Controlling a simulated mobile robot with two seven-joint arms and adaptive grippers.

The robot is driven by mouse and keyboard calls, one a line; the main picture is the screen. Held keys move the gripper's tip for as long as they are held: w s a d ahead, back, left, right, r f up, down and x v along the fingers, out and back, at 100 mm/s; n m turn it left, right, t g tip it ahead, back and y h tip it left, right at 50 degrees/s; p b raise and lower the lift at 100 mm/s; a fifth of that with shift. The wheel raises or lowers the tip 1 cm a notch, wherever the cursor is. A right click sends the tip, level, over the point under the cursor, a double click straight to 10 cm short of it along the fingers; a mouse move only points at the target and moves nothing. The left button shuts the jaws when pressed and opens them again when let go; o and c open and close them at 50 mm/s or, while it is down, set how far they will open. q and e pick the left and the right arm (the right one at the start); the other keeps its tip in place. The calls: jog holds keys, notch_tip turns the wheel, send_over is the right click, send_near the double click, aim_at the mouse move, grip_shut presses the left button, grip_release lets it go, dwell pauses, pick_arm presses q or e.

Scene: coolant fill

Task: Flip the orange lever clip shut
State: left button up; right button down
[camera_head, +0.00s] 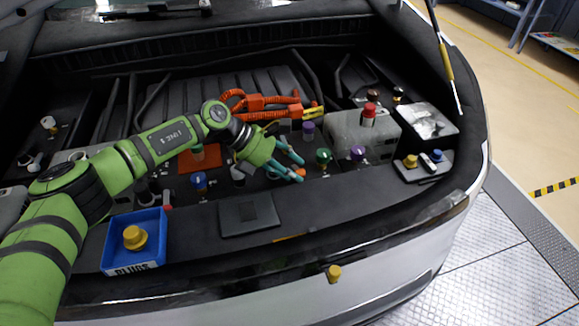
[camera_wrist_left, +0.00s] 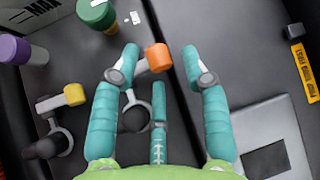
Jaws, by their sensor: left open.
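The orange lever clip (camera_wrist_left: 157,58) shows in the left wrist view as an orange end on a short grey arm. Its orange end lies between the two upper fingertips, closer to the left one; I cannot tell whether they touch. A dark round base shows below it, partly behind the fingers. My left gripper (camera_head: 300,168), with teal fingers, is open over the front ledge of the engine bay and also shows in the wrist view (camera_wrist_left: 165,60). My right gripper is out of view.
A yellow-ended lever (camera_wrist_left: 75,95) stands left of the fingers. A green cap (camera_head: 323,156) and purple cap (camera_head: 358,153) are to the right of the hand. A blue bin (camera_head: 110,243) holds a yellow plug (camera_head: 134,237). A dark flat plate (camera_head: 249,214) lies on the ledge.

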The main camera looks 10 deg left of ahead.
pick_arm(q)
grip_shut()
jog(key=shift+s+f+m+t+p, duration=0.2)
jog(key=shift+f+m+t+p, duration=0.1)
jog(key=shift+t, duration=0.2)
jog(key=shift+d, duration=0.1)
grip_release()
jog(key=v, duration=1.2)
jog(key=shift+r, duration=0.25)
